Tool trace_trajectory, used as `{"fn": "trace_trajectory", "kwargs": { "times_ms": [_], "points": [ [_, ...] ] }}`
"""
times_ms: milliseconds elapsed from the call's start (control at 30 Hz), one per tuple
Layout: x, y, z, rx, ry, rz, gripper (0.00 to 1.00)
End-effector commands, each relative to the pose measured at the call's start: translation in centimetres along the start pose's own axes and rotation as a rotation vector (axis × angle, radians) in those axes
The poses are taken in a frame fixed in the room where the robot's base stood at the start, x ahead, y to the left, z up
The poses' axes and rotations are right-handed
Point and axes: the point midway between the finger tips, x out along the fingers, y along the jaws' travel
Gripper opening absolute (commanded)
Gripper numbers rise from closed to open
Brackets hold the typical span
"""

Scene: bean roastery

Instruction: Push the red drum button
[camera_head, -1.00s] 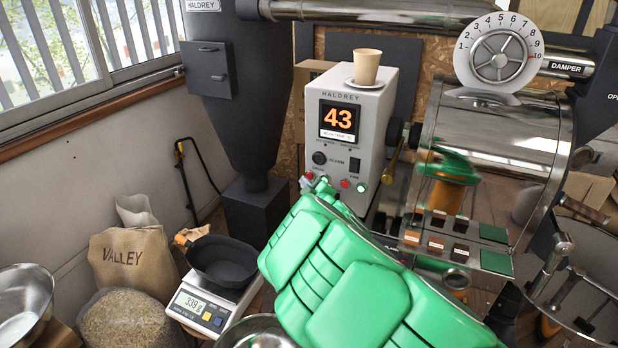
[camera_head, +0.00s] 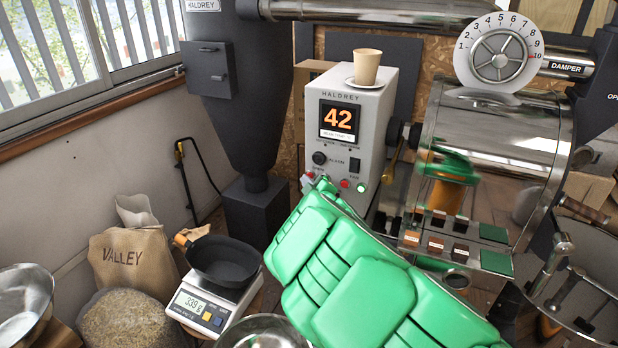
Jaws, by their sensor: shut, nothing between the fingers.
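The grey control box (camera_head: 345,150) stands in the middle, with a lit display (camera_head: 338,121) reading 42. A row of small buttons runs along the lower front of the box. A red button (camera_head: 344,183) sits left of a lit green button (camera_head: 361,187). The lettering by the buttons is too small to read, so I cannot tell which is the drum button. My green arm reaches up in front of the box, its upper end close to the left part of the button row and partly covering it. My gripper is hidden behind the arm.
A paper cup (camera_head: 366,66) stands on a saucer on top of the box. The shiny roaster drum (camera_head: 500,150) and damper dial (camera_head: 499,53) are to the right. A scale (camera_head: 203,310) with a black pan (camera_head: 223,262) and a VALLEY sack (camera_head: 130,258) are lower left.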

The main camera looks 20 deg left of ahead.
Motion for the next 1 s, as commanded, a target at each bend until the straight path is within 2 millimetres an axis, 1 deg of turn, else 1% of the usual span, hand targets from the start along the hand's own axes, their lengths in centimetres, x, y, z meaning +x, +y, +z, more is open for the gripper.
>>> {"fn": "trace_trajectory", "kwargs": {
  "times_ms": [700, 1000],
  "points": [
    [0.29, 0.21, 0.18, 0.000, 0.001, 0.000, 0.00],
    [-0.27, -0.24, -0.31, -0.001, 0.001, -0.001, 0.00]
  ]
}}
